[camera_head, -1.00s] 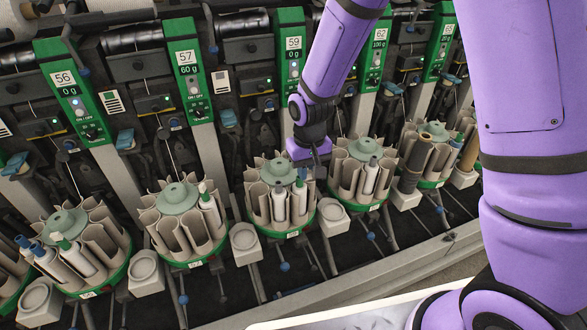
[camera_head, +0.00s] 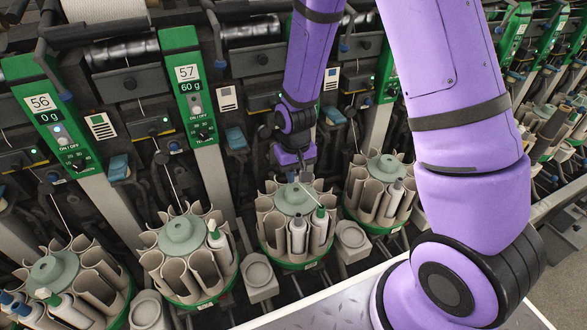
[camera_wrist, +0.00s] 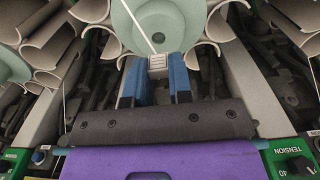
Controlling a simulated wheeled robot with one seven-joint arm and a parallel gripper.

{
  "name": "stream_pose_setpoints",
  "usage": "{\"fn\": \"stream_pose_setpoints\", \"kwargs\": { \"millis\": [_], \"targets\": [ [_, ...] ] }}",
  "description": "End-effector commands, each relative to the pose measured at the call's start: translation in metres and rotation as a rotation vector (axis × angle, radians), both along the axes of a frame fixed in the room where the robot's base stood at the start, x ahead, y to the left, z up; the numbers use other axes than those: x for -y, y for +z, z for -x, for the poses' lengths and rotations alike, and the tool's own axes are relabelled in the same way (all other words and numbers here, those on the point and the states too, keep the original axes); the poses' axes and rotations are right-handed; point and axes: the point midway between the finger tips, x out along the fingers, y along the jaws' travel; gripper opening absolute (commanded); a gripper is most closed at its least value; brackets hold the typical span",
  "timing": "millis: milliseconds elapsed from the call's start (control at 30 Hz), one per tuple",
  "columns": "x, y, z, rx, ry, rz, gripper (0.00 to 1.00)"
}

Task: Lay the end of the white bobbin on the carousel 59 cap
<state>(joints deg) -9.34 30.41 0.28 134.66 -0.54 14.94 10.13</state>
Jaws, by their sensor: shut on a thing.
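The carousel 59 cap (camera_head: 294,200) is a pale green disc atop a ring of beige pockets, below my arm. A white bobbin with a green tip (camera_head: 320,226) stands in a front right pocket; a thin white yarn (camera_head: 309,193) runs from its tip up to my gripper (camera_head: 297,177). My gripper is at the cap's rear edge, shut on the yarn end. In the wrist view the yarn (camera_wrist: 138,25) crosses the cap (camera_wrist: 183,25) to between the blue fingers (camera_wrist: 158,64). I cannot tell whether the fingers touch the cap.
Another white bobbin with a dark tip (camera_head: 298,234) stands beside it. Neighbouring carousels stand left (camera_head: 183,236) and right (camera_head: 386,167). The green 57 panel (camera_head: 188,85) and machine frame rise behind. A pale tray edge (camera_head: 300,310) lies in front.

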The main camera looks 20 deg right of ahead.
Motion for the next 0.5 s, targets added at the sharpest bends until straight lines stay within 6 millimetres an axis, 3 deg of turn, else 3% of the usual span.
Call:
{"fn": "stream_pose_setpoints", "kwargs": {
  "millis": [200, 500],
  "targets": [
    [0.000, -0.019, 0.000, -0.001, 0.000, 0.000, 0.11],
    [0.000, -0.021, 0.000, 0.001, 0.000, 0.000, 0.11]
  ]
}}
